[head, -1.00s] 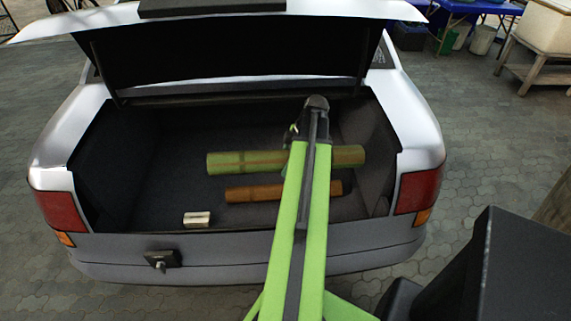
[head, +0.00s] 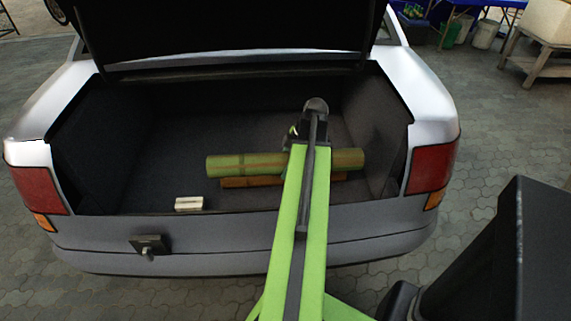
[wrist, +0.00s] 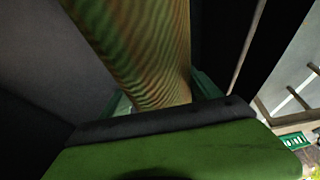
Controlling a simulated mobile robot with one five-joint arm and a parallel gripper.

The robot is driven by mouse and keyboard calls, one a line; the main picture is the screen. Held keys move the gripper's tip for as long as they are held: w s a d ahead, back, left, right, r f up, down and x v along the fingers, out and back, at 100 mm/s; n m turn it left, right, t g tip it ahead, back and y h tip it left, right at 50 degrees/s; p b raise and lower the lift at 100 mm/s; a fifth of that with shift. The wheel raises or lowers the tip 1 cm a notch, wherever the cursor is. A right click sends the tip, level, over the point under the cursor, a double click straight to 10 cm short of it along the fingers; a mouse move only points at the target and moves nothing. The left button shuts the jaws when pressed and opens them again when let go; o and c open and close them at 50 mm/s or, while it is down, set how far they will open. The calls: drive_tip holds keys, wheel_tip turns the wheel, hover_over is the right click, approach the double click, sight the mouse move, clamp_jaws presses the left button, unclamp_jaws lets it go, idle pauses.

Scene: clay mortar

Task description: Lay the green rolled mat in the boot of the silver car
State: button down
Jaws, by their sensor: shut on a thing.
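The green rolled mat (head: 240,165) is held level across my gripper (head: 296,150) in the head view, inside the outline of the boot opening. The mat also fills the upper middle of the wrist view (wrist: 145,45). My gripper is shut on it, and my arm hides its middle. The silver car (head: 300,240) stands with its boot (head: 200,130) open. The mat appears above the boot floor, but its exact height is hard to tell.
An orange-brown roll (head: 235,183) lies on the boot floor, partly hidden by the mat. A small cream box (head: 189,204) sits near the sill at left. The boot lid (head: 230,25) is raised. The left boot floor is clear.

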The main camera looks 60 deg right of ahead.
wheel_tip(320, 180, down, 20)
drive_tip(key=b, duration=1.9)
drive_tip(key=shift+f, duration=0.1)
drive_tip(key=shift+c, duration=0.2)
unclamp_jaws()
drive_tip(key=p+v, duration=1.6)
drive_tip(key=v, duration=0.1)
drive_tip(key=shift+w+a+r, duration=0.1)
drive_tip(key=shift+r, duration=0.25)
